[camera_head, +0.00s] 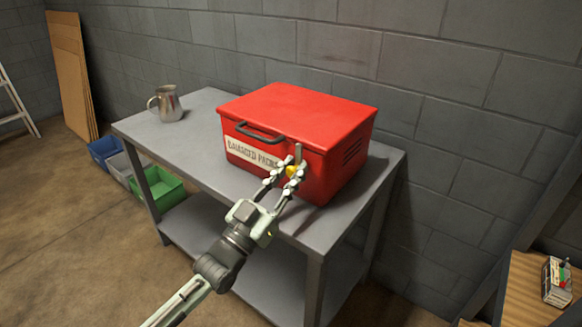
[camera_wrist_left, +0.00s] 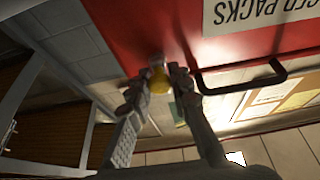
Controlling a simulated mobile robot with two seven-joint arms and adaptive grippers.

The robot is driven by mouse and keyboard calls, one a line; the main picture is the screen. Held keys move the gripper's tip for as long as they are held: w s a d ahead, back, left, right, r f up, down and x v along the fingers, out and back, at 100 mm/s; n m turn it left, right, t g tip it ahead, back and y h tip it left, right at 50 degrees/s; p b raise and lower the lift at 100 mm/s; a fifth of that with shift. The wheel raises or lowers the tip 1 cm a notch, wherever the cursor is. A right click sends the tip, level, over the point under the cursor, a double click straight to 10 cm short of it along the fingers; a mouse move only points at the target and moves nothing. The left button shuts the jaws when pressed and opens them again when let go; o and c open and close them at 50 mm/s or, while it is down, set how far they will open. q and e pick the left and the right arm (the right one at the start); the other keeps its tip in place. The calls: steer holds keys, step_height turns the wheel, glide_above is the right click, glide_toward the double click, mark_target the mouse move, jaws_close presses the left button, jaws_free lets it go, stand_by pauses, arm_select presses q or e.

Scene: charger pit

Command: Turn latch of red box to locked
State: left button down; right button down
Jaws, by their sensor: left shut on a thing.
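The closed red box (camera_head: 300,108) stands on the grey metal table, with a white label and a dark handle (camera_head: 258,133) on its front. The wrist view shows its red front (camera_wrist_left: 140,25) close up. The latch (camera_head: 298,152) is at the front right; a grey upright piece shows just above the fingers. My left gripper (camera_head: 290,170) is shut on the latch's yellow part, which shows between the fingertips (camera_wrist_left: 159,82) in the wrist view. The fingers hide much of the latch, so I cannot tell its exact turn. My right gripper is not in view.
A metal pitcher (camera_head: 166,103) stands on the left of the table (camera_head: 205,145). Blue, grey and green bins (camera_head: 158,188) sit on the floor at left. A block wall is behind the table. A wooden surface (camera_head: 530,290) with a small container is at the lower right.

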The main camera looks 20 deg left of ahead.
arm_select(q)
steer(key=shift+n, duration=0.3)
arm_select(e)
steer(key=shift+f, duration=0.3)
arm_select(q)
steer(key=c, duration=1.4)
jaws_free()
steer(key=shift+o, duration=0.2)
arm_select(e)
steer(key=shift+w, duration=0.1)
arm_select(q)
steer(key=v, duration=1.2)
steer(key=shift+f, duration=0.1)
